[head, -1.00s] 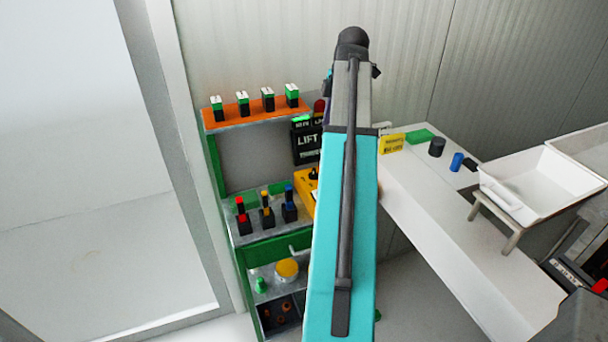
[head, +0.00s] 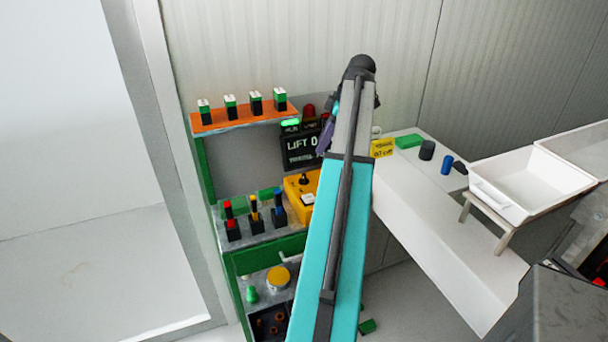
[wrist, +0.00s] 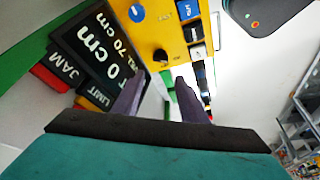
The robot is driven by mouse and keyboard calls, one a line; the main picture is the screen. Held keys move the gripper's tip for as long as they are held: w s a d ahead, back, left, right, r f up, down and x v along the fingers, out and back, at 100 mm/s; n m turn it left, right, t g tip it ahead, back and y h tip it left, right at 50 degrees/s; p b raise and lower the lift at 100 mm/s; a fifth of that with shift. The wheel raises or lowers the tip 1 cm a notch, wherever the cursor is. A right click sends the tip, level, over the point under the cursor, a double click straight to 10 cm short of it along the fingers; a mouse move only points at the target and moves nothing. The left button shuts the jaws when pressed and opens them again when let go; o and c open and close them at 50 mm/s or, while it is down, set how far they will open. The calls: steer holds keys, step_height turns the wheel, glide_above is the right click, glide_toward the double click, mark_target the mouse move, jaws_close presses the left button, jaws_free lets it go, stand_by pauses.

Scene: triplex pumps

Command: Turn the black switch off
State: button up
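The yellow control box (head: 298,188) stands on the green-framed cabinet, partly hidden by my arm in the head view. A black switch knob (head: 303,180) stands on its top. In the wrist view the yellow panel (wrist: 172,28) shows at the top, with the black knob (wrist: 160,56) just beyond my fingertips. My gripper (wrist: 158,82) is open and empty, its two purple fingers spread apart on either side of the view below the knob. It looks apart from the knob. In the head view only a bit of purple finger shows beside my arm. The knob's setting cannot be told.
A black lift display (head: 301,146) reading "LIFT 0" stands behind the box, with a red dome (head: 309,110) near it. Levers with red, yellow and blue handles (head: 254,214) stand to the left. A white bench (head: 440,240) with a white tray (head: 533,180) lies right.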

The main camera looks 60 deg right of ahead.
mark_target(304, 176)
steer(key=shift+p+x, duration=1.9)
steer(key=shift+x, duration=4.9)
